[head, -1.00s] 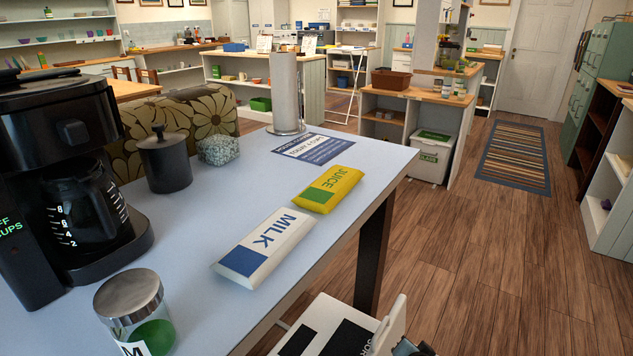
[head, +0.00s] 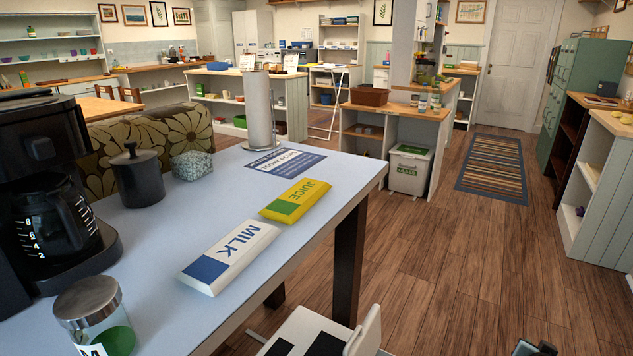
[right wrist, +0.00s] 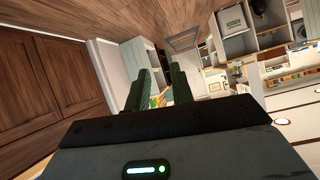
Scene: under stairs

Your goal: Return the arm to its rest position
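My right gripper (right wrist: 161,80) shows in the right wrist view. Its two dark fingers stand apart with nothing between them, and the room shows through the gap. It points into open space, clear of any surface. In the head view only a small dark piece, likely of my right arm, shows at the bottom edge right of centre. My left gripper is in neither view.
A pale table (head: 163,222) holds a milk pack (head: 230,256), a juice pack (head: 295,200), a coffee maker (head: 48,190), a glass jar (head: 93,318), a black canister (head: 138,178) and a paper towel roll (head: 258,112). Wooden floor (head: 440,250) to the right is clear.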

